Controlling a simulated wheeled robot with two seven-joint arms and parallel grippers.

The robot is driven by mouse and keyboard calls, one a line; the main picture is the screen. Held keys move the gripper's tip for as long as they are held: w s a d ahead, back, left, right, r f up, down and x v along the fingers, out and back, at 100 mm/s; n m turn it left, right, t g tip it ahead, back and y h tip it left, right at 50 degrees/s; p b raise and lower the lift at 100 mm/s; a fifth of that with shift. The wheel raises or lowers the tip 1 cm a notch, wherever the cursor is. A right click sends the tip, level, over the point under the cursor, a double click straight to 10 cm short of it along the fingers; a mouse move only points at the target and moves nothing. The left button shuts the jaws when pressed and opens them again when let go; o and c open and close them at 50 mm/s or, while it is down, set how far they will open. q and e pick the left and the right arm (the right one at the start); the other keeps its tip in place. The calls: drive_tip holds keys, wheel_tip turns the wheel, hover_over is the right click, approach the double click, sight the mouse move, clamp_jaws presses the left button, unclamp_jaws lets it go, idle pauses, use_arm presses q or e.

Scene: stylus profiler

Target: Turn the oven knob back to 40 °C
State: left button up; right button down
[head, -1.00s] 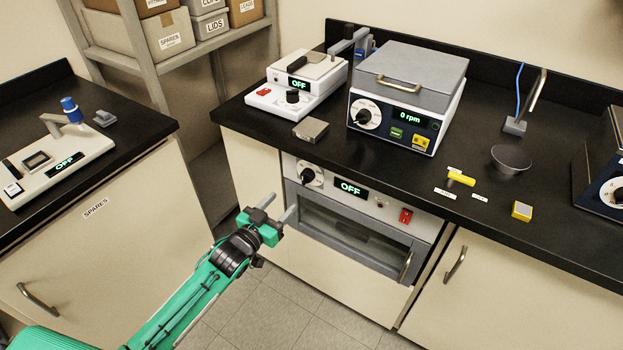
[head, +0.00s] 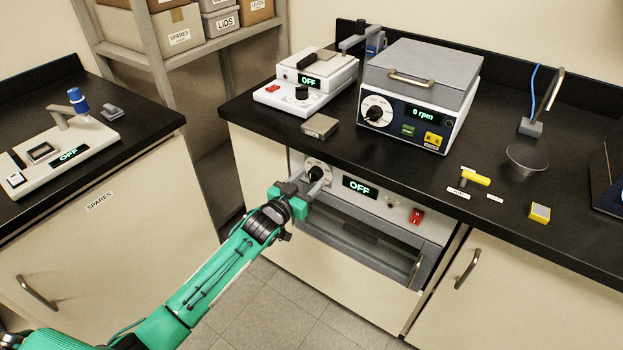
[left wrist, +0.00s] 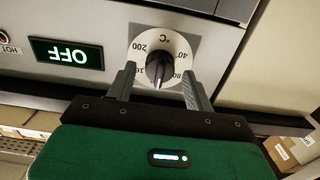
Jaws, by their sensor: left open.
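The oven knob (head: 315,173) is black on a round white dial at the upper left of the oven front. In the left wrist view the knob (left wrist: 159,68) stands in front of printed numbers such as 40, 80 and 200 °C. My left gripper (head: 316,183) is open at the dial. In the left wrist view its two fingers (left wrist: 158,78) stand on either side of the knob, with a gap on both sides. The oven display (head: 360,187) reads OFF. My right gripper is not in view.
The oven (head: 345,232) sits under the black bench top, with a red switch (head: 416,216) to the right of the display. A hotplate-like device (head: 306,82) and a 0 rpm machine (head: 420,92) stand on the bench above. The floor in front is clear.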

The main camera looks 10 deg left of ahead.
use_arm(q)
drive_tip(key=shift+w+d+r, duration=0.1)
drive_tip(key=shift+w, duration=0.1)
idle(0.5)
drive_tip(key=c, duration=1)
drive_tip(key=n, duration=2.4)
drive_tip(key=o, duration=1.1)
